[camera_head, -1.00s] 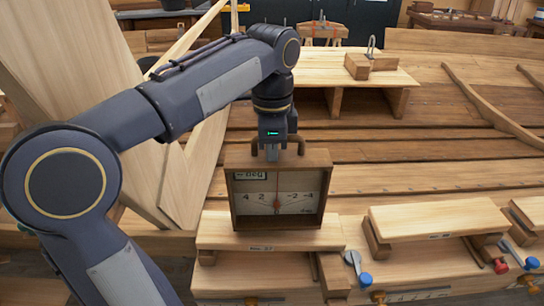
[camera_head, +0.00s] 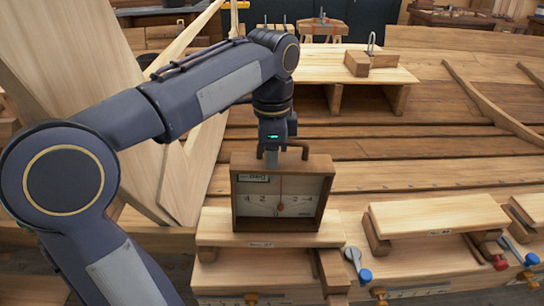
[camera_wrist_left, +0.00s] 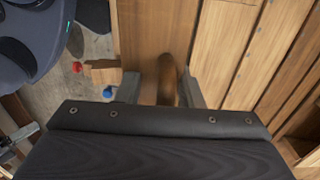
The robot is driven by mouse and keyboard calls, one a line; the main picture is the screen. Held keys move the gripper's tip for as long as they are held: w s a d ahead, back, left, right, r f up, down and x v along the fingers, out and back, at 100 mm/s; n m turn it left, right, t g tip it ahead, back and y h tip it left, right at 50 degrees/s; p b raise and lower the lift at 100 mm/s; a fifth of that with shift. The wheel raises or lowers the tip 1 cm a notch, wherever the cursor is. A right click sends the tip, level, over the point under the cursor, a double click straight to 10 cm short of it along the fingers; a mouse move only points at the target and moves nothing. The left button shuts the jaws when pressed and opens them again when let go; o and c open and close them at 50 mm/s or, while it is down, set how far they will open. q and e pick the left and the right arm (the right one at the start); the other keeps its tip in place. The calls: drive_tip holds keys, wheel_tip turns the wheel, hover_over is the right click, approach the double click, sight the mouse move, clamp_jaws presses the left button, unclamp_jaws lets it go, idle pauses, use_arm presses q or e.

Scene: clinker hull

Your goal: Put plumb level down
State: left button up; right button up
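The plumb level (camera_head: 283,223) is a square wooden box with a pale dial, marked numbers and a thin red needle near the middle. It stands upright on a pale labelled plank (camera_head: 215,232) in the head view, with its bottom edge apparently touching. My left gripper (camera_head: 272,156) is over its top at the curved wooden handle (camera_head: 304,150). In the left wrist view the gripper's fingers (camera_wrist_left: 166,88) stand on either side of the brown handle (camera_wrist_left: 169,72), with a gap at the left finger. The gripper looks open around the handle. My right gripper is out of view.
Another raised plank (camera_head: 440,215) lies to the right, with blue-handled (camera_head: 365,275) and red-handled (camera_head: 500,263) clamp-like tools nearby. A pale board (camera_head: 320,70) with a wooden block (camera_head: 370,62) is behind. Tall leaning boards (camera_head: 85,80) are on the left.

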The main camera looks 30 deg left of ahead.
use_arm(q)
drive_tip(key=shift+r, duration=0.25)
wheel_tip(320, 180, up, 11)
drive_tip(key=shift+r+p, duration=0.1)
drive_tip(key=shift+p, duration=0.85)
drive_tip(key=shift+r+p, duration=0.35)
drive_tip(key=shift+r, duration=0.25)
